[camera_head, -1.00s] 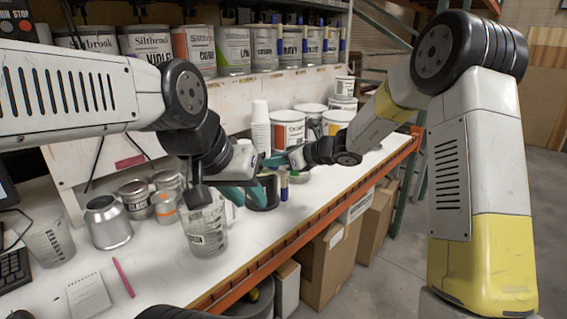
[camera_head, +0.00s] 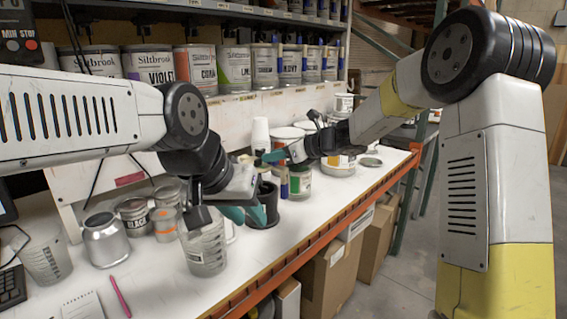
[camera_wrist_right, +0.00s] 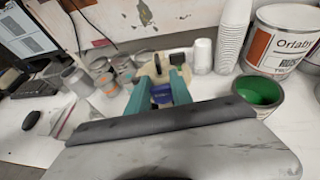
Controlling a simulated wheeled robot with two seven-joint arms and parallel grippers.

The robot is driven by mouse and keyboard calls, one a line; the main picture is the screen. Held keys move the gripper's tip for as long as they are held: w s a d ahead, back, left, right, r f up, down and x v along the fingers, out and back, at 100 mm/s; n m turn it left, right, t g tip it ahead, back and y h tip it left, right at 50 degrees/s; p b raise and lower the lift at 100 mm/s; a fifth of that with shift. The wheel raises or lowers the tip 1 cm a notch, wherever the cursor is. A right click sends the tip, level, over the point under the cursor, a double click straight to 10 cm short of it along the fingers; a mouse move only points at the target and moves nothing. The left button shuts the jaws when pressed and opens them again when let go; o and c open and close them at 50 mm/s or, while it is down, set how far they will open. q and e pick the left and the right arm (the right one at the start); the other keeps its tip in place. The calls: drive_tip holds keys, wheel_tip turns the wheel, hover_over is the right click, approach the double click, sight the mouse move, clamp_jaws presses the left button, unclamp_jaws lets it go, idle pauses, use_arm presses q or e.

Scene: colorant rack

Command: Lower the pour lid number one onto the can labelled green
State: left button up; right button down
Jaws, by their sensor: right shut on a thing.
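The open can of green paint (camera_wrist_right: 258,92) stands at the right in the right wrist view. In the head view the can (camera_head: 300,184) is below and right of my right gripper (camera_head: 272,156).
White cups (camera_head: 260,134) and large cans stand behind the green can. Small cans (camera_head: 134,216) and a silver bottle (camera_head: 105,242) are at the left. The bench's orange edge (camera_head: 330,223) runs along the front.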

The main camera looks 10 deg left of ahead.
drive_tip(key=shift+r, duration=2.2)
drive_tip(key=shift+w+r, duration=0.1)
